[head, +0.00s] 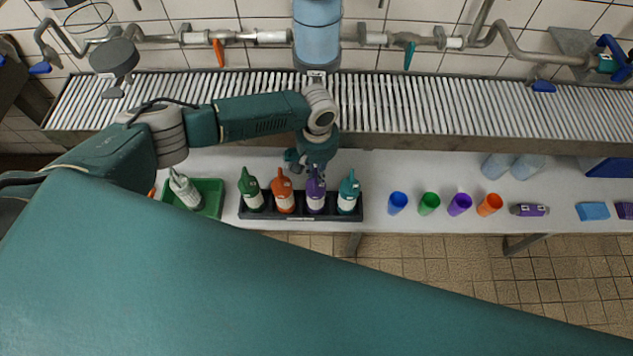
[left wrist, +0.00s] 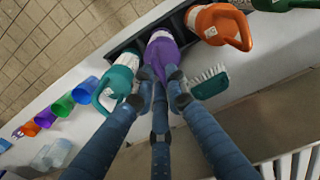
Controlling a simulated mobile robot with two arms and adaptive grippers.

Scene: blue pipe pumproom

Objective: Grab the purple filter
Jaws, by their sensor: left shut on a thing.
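A purple bottle with a white label (head: 316,196) stands in a black rack (head: 290,216), between an orange bottle (head: 282,192) and a teal bottle (head: 348,194). It also shows in the left wrist view (left wrist: 161,50). My left gripper (head: 316,172) reaches down from the wall side and is shut on the top of the purple bottle. In the left wrist view its blue fingers (left wrist: 161,76) close around the bottle's narrow upper part. The bottle looks upright in the rack. A purple cylinder with a label (head: 529,209) lies at the right. My right gripper is not in view.
A green bottle (head: 251,189) stands at the rack's left end. A green tray (head: 207,195) holds a white bottle. Blue, green, purple and orange cups (head: 489,204) stand right of the rack. A teal brush (left wrist: 208,82) lies beside the bottles. Pipes (head: 270,38) run along the wall.

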